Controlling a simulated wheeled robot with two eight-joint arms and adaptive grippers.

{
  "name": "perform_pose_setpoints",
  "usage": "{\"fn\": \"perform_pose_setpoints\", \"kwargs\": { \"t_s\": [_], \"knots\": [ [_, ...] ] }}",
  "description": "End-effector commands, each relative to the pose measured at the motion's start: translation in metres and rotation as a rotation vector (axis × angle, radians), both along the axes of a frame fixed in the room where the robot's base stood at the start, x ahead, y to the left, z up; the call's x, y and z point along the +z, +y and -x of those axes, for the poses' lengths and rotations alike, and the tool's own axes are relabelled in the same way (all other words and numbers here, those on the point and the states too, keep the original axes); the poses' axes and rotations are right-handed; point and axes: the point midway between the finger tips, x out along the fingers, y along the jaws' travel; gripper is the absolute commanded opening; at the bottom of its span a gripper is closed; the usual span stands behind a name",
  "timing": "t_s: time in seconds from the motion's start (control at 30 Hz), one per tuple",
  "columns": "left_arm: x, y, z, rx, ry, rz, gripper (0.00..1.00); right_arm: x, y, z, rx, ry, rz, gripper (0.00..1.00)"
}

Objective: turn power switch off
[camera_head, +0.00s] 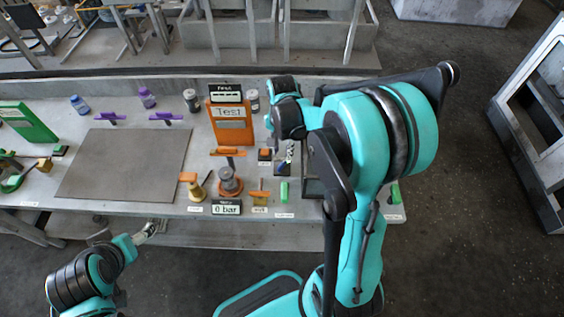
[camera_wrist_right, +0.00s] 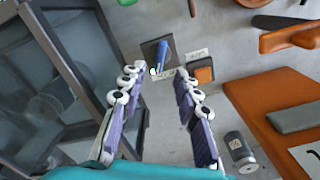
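In the right wrist view, a switch with a blue lever (camera_wrist_right: 162,54) stands on a dark square plate (camera_wrist_right: 150,50), with small white labels beside it. I take it for the power switch; I cannot read the labels. My right gripper (camera_wrist_right: 158,82) is open, its two padded fingers apart, with the lever beyond and between the fingertips. I see no contact. In the head view my right gripper (camera_head: 287,154) is small and partly hidden by my arm, over the right part of the bench. My left gripper (camera_head: 149,231) is low at the bench's front edge, too small to judge.
An orange button (camera_wrist_right: 203,72) sits close right of the switch. A glass-sided dark box (camera_wrist_right: 60,75) stands at left. The bench (camera_head: 70,210) also carries an orange "Test" panel (camera_head: 232,134), a "0 bar" display (camera_head: 226,209) and a bare grey mat (camera_head: 125,165).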

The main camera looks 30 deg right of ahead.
Motion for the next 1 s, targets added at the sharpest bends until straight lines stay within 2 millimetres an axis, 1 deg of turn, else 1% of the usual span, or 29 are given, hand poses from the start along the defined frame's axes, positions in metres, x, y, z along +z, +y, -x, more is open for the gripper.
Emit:
{"fn": "perform_pose_setpoints", "kwargs": {
  "t_s": [0.03,0.2,0.3,0.4,0.53,0.77,0.9,1.0],
  "knots": [
    [-0.005,0.000,0.000,0.000,0.000,0.000,0.80,-0.010,0.000,0.000,0.000,0.000,0.000,0.32],
    [-0.018,0.000,0.000,0.000,0.000,0.000,0.80,-0.039,0.000,0.000,0.002,-0.001,0.000,0.32],
    [-0.024,0.000,0.000,0.000,0.000,0.000,0.80,-0.054,0.000,0.000,0.002,-0.001,0.000,0.32],
    [-0.027,0.000,0.000,0.000,0.000,0.000,0.80,-0.064,0.000,0.000,0.003,-0.001,0.000,0.32],
    [-0.028,0.000,0.000,0.000,0.000,0.000,0.80,-0.069,0.000,0.000,0.003,-0.002,0.000,0.32],
    [-0.028,0.000,0.000,0.000,0.000,0.000,0.80,-0.068,0.000,0.000,0.003,-0.003,0.001,0.32],
    [-0.028,0.000,0.000,0.000,0.000,0.000,0.80,-0.068,0.000,0.000,0.003,-0.003,0.001,0.00],
    [-0.028,0.000,0.000,0.000,0.000,0.000,0.80,-0.068,0.000,0.000,0.003,-0.002,0.000,0.00]
  ]
}}
